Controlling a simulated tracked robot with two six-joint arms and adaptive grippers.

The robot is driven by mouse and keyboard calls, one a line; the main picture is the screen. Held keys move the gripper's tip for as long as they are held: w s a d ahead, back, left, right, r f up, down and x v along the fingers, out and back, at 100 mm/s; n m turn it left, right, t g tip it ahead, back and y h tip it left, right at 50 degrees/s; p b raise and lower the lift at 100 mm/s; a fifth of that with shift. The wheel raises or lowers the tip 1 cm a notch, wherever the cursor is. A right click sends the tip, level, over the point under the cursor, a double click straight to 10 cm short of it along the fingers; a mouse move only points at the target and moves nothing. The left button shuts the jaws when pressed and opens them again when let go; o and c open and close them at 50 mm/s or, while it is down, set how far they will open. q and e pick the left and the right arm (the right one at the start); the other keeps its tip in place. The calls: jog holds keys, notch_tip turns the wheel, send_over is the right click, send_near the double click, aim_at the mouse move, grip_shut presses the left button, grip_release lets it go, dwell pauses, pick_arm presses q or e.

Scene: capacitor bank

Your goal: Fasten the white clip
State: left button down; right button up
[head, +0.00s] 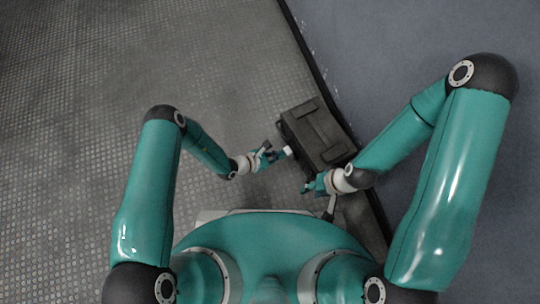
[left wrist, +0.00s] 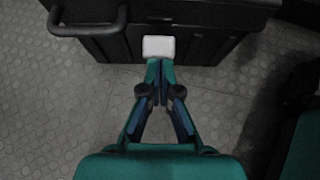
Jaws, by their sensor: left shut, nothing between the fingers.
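The white clip (left wrist: 158,47) is a small pale block on the near side of a dark case (left wrist: 210,45), just under its top edge. In the head view the clip (head: 288,150) shows at the left side of the case (head: 318,135). My left gripper (left wrist: 160,64) is shut and empty, with its fingertips right at the lower edge of the clip. I cannot tell whether they touch it. In the head view my left gripper (head: 279,154) points at the clip. My right gripper (head: 308,188) is by the near end of the case, and its fingers are too small to read.
A dark handle (left wrist: 88,28) sticks out of the case left of the clip. The studded floor (head: 90,90) left of the case is clear. A black edge strip (head: 312,62) and a plain grey-blue surface (head: 410,40) lie to the right.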

pick_arm(q)
jog(key=shift+w+d+r+p, duration=0.35)
jog(key=shift+d, duration=0.25)
jog(key=shift+w+d+r+p, duration=0.3)
jog(key=shift+w+d+r, duration=0.05)
jog(key=shift+d, duration=0.25)
pick_arm(e)
jog(key=shift+r, duration=1.1)
pick_arm(q)
jog(key=shift+r, duration=0.1)
